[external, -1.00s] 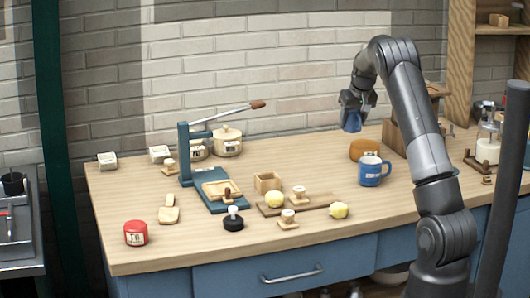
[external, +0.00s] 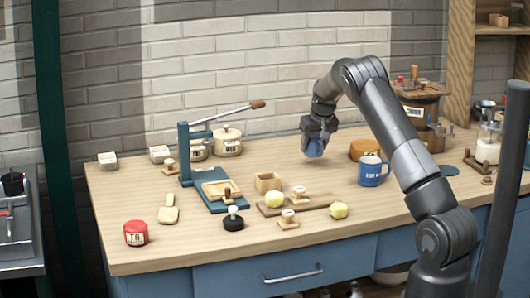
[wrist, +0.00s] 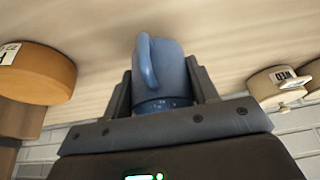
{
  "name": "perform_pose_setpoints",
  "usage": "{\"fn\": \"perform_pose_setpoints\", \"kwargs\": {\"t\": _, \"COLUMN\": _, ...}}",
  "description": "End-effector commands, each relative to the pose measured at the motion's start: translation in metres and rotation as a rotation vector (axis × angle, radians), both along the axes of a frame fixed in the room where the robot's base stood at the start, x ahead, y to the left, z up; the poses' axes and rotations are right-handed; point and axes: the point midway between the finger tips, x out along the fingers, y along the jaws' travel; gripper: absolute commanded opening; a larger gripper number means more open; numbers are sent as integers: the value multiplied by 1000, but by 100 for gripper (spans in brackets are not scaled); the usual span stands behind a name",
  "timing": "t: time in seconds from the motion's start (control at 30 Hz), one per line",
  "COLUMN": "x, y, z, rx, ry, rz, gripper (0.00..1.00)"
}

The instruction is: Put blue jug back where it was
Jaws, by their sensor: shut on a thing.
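The blue jug (external: 315,148) is in my gripper (external: 318,132), held above the back middle of the wooden counter. In the wrist view the jug (wrist: 172,72) sits between the two dark fingers (wrist: 160,92), its handle facing the camera. My gripper is shut on it. In the external view the fingers and wrist hide much of the jug.
A blue mug with lettering (external: 371,171) and an orange-brown round block (external: 364,149) stand to the right. A lidded pot (external: 228,142) and a blue lever press (external: 184,155) stand left. A small wooden box (external: 267,181) and yellow lumps are in front. Counter (external: 330,185) is partly clear.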

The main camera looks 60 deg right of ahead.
Motion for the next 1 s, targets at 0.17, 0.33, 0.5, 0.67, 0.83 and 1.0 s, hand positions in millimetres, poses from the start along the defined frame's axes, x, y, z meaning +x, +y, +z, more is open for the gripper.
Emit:
{"fn": "perform_pose_setpoints", "kwargs": {"t": 0.17, "x": 0, "y": 0, "z": -27, "rx": 1, "ry": 1, "rz": 0, "gripper": 23}}
{"fn": "perform_pose_setpoints", "kwargs": {"t": 0.33, "x": 0, "y": 0, "z": -30, "rx": -1, "ry": -1, "rz": 0, "gripper": 23}}
{"fn": "perform_pose_setpoints", "kwargs": {"t": 0.5, "x": 0, "y": 0, "z": -31, "rx": 0, "ry": 0, "rz": 0, "gripper": 23}}
{"fn": "perform_pose_setpoints", "kwargs": {"t": 0.67, "x": -1, "y": 0, "z": -34, "rx": 1, "ry": 1, "rz": 0, "gripper": 60}}
{"fn": "perform_pose_setpoints", "kwargs": {"t": 0.83, "x": -1, "y": 0, "z": -33, "rx": 1, "ry": 1, "rz": 0, "gripper": 74}}
{"fn": "perform_pose_setpoints", "kwargs": {"t": 1.0, "x": -1, "y": 0, "z": -33, "rx": 1, "ry": 1, "rz": 0, "gripper": 75}}
